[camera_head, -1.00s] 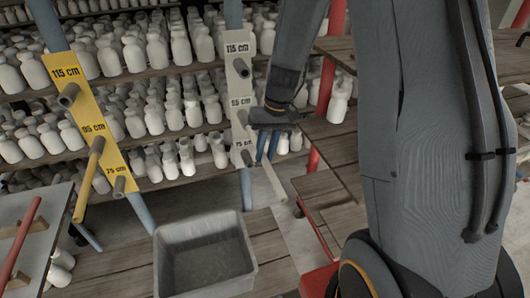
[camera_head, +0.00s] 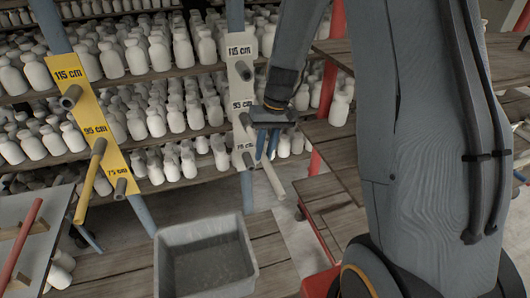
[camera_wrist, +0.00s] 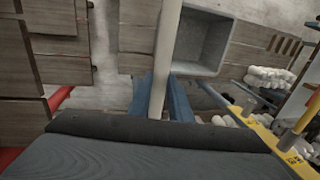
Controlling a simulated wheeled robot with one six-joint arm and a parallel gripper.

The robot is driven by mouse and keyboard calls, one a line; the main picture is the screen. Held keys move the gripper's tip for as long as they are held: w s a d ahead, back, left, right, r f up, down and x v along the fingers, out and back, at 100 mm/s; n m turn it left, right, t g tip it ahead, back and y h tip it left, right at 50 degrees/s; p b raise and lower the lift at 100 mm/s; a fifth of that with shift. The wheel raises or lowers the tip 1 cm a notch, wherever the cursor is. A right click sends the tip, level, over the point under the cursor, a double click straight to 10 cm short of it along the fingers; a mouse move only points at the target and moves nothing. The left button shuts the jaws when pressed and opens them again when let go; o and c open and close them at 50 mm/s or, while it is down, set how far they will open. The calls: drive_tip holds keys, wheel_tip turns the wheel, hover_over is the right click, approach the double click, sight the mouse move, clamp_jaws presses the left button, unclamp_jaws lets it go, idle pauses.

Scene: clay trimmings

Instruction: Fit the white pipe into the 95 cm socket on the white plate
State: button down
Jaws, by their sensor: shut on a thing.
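The white plate (camera_head: 242,90) stands upright on a blue post in the head view, marked 115, 95 and 75 cm from top to bottom. Its 95 cm socket (camera_head: 245,119) shows as a grey stub just left of my gripper. My gripper (camera_head: 267,154) points down with its blue fingers shut on the white pipe (camera_head: 275,182), right of the plate. The pipe's free end slants down and right; its other end is hidden by the fingers. In the wrist view the pipe (camera_wrist: 163,50) runs away between the blue fingers. I cannot tell whether the pipe touches a socket.
A yellow plate (camera_head: 83,113) at left carries a yellow pipe (camera_head: 90,180) at its 95 cm mark. A grey bin (camera_head: 250,225) stands below. Shelves of white bottles (camera_head: 135,55) fill the back. Wooden boards (camera_head: 330,142) lie right of my gripper.

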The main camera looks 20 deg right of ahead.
sight(280, 191)
drive_tip(key=shift+w+b, duration=0.7)
drive_tip(key=shift+w, duration=3.25)
drive_tip(key=c, duration=1.5)
unclamp_jaws()
drive_tip(key=shift+c, duration=0.2)
wheel_tip(280, 191, up, 8)
drive_tip(key=d+b, duration=0.1)
drive_tip(key=b, duration=0.1)
drive_tip(key=shift+d+f, duration=0.2)
drive_tip(key=shift+d, duration=0.05)
drive_tip(key=s+f, duration=0.2)
drive_tip(key=s, duration=0.6)
drive_tip(key=s+a+f+t+h+b, duration=0.1)
drive_tip(key=s, duration=0.7)
drive_tip(key=s+a+f+h, duration=0.1)
drive_tip(key=s+f, duration=0.1)
drive_tip(key=s, duration=0.6)
drive_tip(key=shift+a+f, duration=0.1)
drive_tip(key=shift+f, duration=0.2)
drive_tip(key=shift+c, duration=0.5)
